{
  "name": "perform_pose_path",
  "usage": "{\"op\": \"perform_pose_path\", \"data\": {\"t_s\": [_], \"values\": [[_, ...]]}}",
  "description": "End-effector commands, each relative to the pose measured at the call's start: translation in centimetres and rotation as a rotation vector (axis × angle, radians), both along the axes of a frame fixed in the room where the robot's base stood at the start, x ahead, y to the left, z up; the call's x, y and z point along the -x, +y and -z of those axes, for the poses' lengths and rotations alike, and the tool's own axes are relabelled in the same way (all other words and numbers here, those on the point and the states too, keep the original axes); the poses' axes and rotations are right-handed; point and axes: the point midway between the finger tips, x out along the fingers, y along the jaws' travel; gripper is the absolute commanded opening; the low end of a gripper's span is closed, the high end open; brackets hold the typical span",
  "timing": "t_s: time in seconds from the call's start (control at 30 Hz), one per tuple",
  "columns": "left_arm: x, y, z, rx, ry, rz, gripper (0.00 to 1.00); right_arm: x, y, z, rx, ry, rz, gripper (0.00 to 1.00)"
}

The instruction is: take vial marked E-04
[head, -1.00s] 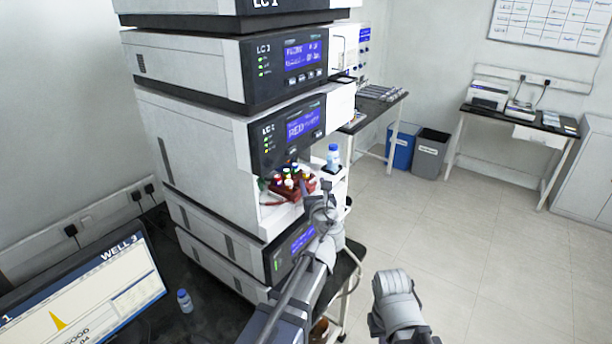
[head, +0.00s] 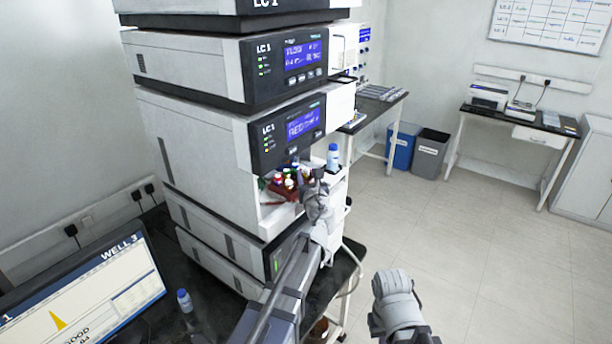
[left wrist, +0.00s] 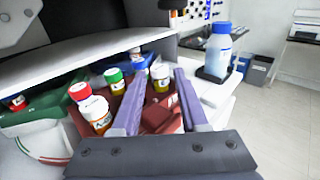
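The dark red vial rack (left wrist: 155,118) sits in the open bay of an LC module, and also shows in the head view (head: 281,192). It holds several vials with coloured caps. I cannot read E-04 on any label. My left gripper (left wrist: 159,84) is open and empty over the rack. My right gripper is out of view.
A blue-capped bottle (left wrist: 217,54) stands on a dark pad right of the bay. The bay's white upper edge (left wrist: 90,52) runs close above the vials. A green rack (left wrist: 55,108) lies left. A monitor (head: 85,290) stands front left. Open floor lies right.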

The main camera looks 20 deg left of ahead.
Motion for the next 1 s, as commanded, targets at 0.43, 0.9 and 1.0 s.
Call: {"op": "perform_pose_path", "data": {"t_s": [0.43,0.9,1.0], "values": [[0.0,0.0,0.0,0.0,0.0,0.0,0.0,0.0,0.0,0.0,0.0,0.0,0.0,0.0],[0.0,0.0,-0.5,0.0,0.0,0.0,0.0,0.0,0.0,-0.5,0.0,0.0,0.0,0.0],[0.0,-0.1,-1.0,0.0,0.0,0.0,0.0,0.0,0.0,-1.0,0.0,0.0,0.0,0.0]]}}
